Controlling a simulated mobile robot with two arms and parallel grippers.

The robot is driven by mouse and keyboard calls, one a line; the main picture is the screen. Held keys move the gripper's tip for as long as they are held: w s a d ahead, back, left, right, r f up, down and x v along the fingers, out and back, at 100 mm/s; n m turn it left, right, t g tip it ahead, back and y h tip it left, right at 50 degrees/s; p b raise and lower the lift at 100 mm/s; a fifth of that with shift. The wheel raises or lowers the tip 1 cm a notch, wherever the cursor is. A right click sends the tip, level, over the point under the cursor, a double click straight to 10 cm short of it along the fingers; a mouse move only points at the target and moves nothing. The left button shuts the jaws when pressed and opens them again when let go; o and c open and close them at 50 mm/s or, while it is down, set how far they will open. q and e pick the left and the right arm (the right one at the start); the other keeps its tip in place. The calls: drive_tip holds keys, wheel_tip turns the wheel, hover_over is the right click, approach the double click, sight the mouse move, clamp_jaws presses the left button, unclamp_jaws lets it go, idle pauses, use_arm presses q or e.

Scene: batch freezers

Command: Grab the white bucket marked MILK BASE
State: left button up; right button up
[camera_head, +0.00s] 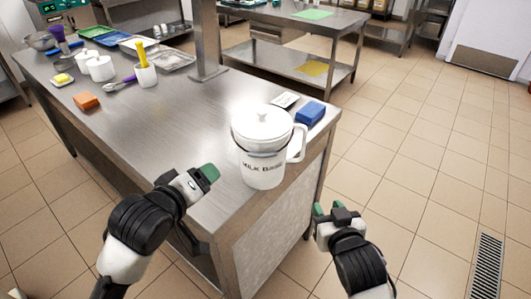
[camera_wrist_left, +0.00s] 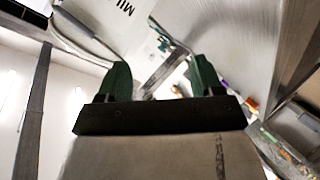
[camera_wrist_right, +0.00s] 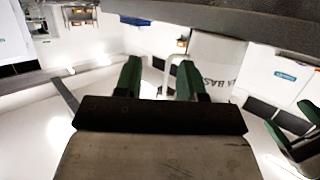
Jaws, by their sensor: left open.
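The white bucket (camera_head: 259,171) marked MILK BASE stands upright on the near right end of the steel table, lid on, with a side handle on its right. Part of it shows at the top of the left wrist view (camera_wrist_left: 100,14) and in the right wrist view (camera_wrist_right: 218,68). My left gripper (camera_head: 208,173) is to the left of the bucket, apart from it; its fingers are apart and empty in the left wrist view. My right gripper (camera_head: 329,208) is to the right of and below the bucket, off the table's edge, with its fingers apart and empty.
A blue sponge (camera_head: 310,113) lies behind the bucket at the table's right edge. A steel post (camera_head: 206,40) stands on the table (camera_head: 180,120). An orange block (camera_head: 86,101), white cups and trays lie farther left. The tiled floor (camera_head: 420,150) at right is clear.

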use_arm(q)
drive_tip(key=n+t+h, duration=0.2)
approach(237, 118)
drive_tip(key=s+a, duration=0.1)
drive_tip(key=s, duration=0.1)
drive_tip(key=shift+a+r, duration=0.15)
drive_tip(key=shift+r, duration=0.05)
use_arm(e)
drive_tip(key=w+a+r+t+y, duration=0.1)
drive_tip(key=w+a+r+t, duration=0.1)
drive_tip(key=w+r+t, duration=0.1)
wheel_tip(237, 118, up, 2)
drive_tip(key=shift+w+a+r+n+y, duration=0.1)
drive_tip(key=shift+w+a+n+y, duration=0.2)
drive_tip(key=shift+w, duration=0.15)
use_arm(q)
drive_tip(key=shift+w, duration=0.2)
use_arm(e)
drive_tip(key=shift+w, duration=0.1)
use_arm(q)
drive_tip(key=x, duration=1)
drive_tip(key=shift+w+f, duration=0.3)
drive_tip(key=shift+f, duration=0.05)
use_arm(e)
drive_tip(key=w, duration=0.3)
drive_tip(key=w+a, duration=0.1)
drive_tip(key=w, duration=0.3)
drive_tip(key=w+a, duration=0.1)
drive_tip(key=w, duration=0.2)
drive_tip(key=shift+w, duration=0.25)
